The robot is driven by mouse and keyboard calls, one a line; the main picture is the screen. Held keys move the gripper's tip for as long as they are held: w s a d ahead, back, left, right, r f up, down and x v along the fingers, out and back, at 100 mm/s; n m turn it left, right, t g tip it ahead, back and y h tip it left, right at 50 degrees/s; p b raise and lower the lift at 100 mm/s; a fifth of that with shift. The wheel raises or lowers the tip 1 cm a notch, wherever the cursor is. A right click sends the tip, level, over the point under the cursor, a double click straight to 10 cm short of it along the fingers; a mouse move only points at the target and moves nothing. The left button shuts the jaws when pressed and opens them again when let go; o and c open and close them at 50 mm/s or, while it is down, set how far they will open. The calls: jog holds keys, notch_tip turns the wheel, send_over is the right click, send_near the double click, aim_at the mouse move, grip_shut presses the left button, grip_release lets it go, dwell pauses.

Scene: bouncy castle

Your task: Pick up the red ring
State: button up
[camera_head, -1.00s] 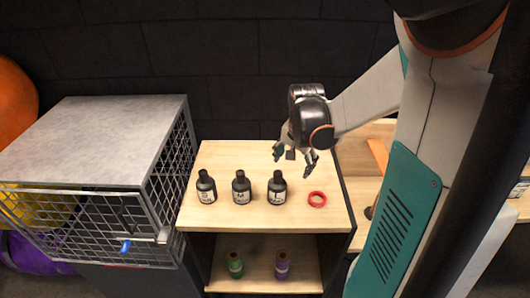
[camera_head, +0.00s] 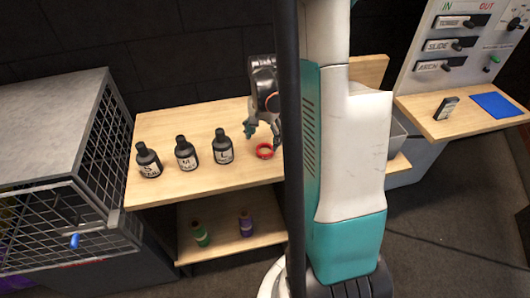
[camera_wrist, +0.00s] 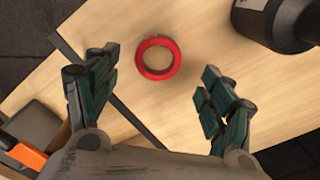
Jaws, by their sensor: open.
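The red ring (camera_head: 264,151) lies flat on the wooden shelf top (camera_head: 200,115), to the right of the dark bottles. In the wrist view the red ring (camera_wrist: 158,58) is whole and unobstructed, ahead of and between my spread fingers. My gripper (camera_wrist: 158,88) is open and empty, its green-padded fingers on either side, not touching the ring. In the head view my gripper (camera_head: 262,131) is just above and beside the ring, partly hidden by my own column.
Three dark bottles (camera_head: 186,153) stand in a row left of the ring; the nearest one (camera_head: 222,147) also shows at the wrist view's upper right (camera_wrist: 278,20). A wire cage (camera_head: 88,165) is at the left. A panel (camera_head: 470,40) and side shelf (camera_head: 480,120) are at the right.

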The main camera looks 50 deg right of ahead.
aim_at(265, 153)
jog(key=f+b, duration=0.2)
jog(key=f, duration=0.3)
jog(key=shift+d, duration=0.2)
jog(key=c, duration=1)
